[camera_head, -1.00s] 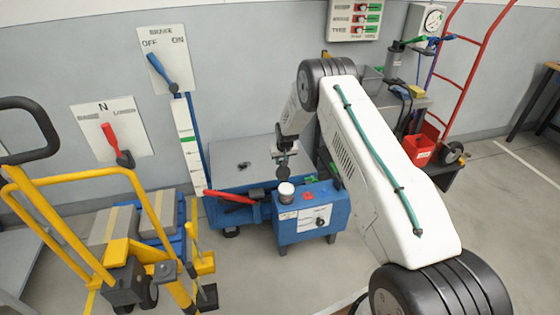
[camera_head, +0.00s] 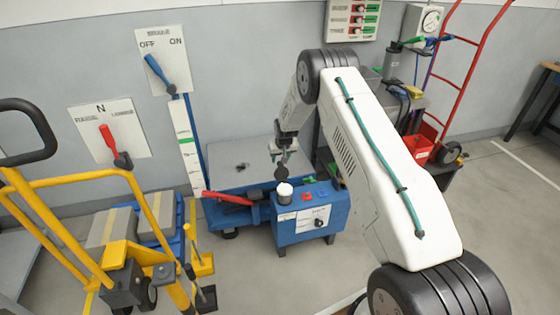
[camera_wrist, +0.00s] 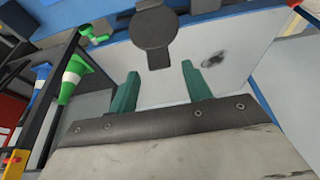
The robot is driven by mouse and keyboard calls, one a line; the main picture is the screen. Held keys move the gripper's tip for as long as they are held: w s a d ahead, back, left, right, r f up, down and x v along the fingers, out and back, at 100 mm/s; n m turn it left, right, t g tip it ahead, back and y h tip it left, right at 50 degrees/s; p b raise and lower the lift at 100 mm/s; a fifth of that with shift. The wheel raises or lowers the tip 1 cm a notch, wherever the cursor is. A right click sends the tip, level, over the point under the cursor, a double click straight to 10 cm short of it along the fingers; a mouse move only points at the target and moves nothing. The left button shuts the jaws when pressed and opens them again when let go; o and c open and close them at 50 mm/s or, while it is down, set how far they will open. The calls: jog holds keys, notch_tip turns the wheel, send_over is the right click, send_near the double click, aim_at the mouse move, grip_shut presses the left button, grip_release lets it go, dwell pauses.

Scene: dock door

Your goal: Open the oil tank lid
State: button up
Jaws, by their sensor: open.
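The oil tank (camera_head: 310,222) is a blue box on legs with a dark, white-topped filler neck (camera_head: 285,195). The lid (camera_head: 282,173), a dark round disc, stands tilted up behind the neck, away from its top. In the wrist view the lid (camera_wrist: 152,28) is at top centre, its short tab (camera_wrist: 158,58) pointing toward my fingers. My gripper (camera_wrist: 160,71) is open, its two green fingers spread with the tab just beyond and between the tips. No contact shows. In the head view my gripper (camera_head: 283,157) is just above the lid, small and partly unclear.
A grey-topped blue platform (camera_head: 238,178) with a red handle (camera_head: 228,198) is beside the tank. A yellow cart (camera_head: 75,180) with boxes stands left. A red bin (camera_head: 419,146) and red hand truck (camera_head: 462,90) are right. Floor in front of the tank is clear.

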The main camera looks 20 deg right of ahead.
jog(key=v, duration=0.5)
jog(key=shift+r, duration=0.15)
jog(key=shift+s, duration=0.1)
jog(key=s+a+f+g, duration=0.1)
jog(key=s+f+g, duration=0.1)
jog(key=s, duration=0.4)
jog(key=s+a+r+g, duration=0.2)
jog(key=s+a+r, duration=0.2)
jog(key=s+r, duration=0.95)
jog(key=s+a+r+g, duration=0.2)
jog(key=s+a+r, duration=0.2)
jog(key=s+r, duration=0.9)
jog(key=s+a+r+t, duration=0.1)
jog(key=s+r, duration=0.3)
jog(key=s, duration=0.4)
jog(key=s+a+r+n+t, duration=0.1)
jog(key=s+a+r, duration=0.1)
jog(key=s+r, duration=0.3)
jog(key=s+a+r+t, duration=0.1)
jog(key=s+r, duration=0.4)
jog(key=s, duration=0.5)
jog(key=shift+s+a+n+y, duration=0.15)
jog(key=shift+s+n+y, duration=0.15)
jog(key=shift+s+n, duration=0.1)
